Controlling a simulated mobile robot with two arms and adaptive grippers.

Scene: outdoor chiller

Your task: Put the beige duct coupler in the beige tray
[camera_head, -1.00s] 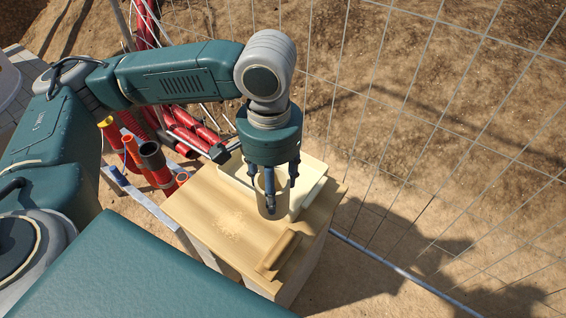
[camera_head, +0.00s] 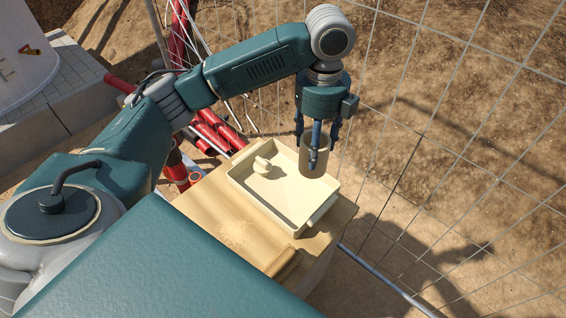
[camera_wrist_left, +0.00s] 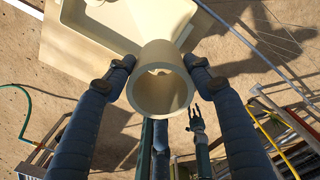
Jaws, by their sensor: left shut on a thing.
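The beige duct coupler (camera_head: 321,164) is a short open tube, held upright by my left gripper (camera_head: 315,150). In the head view it appears over the back right side of the beige tray (camera_head: 287,195); its exact height above it is hard to tell. In the left wrist view the fingers close on both sides of the coupler (camera_wrist_left: 160,92), and part of the tray (camera_wrist_left: 95,35) shows beyond it. A small hand with spread fingers in that view looks like my right gripper (camera_wrist_left: 195,118), open and empty.
A small cream fitting (camera_head: 263,166) lies in the tray's far left corner; the rest of its floor is clear. The tray stands on a wooden box top (camera_head: 215,215) with a wooden bar (camera_head: 284,265) near its front edge. A wire fence (camera_head: 420,140) stands close behind.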

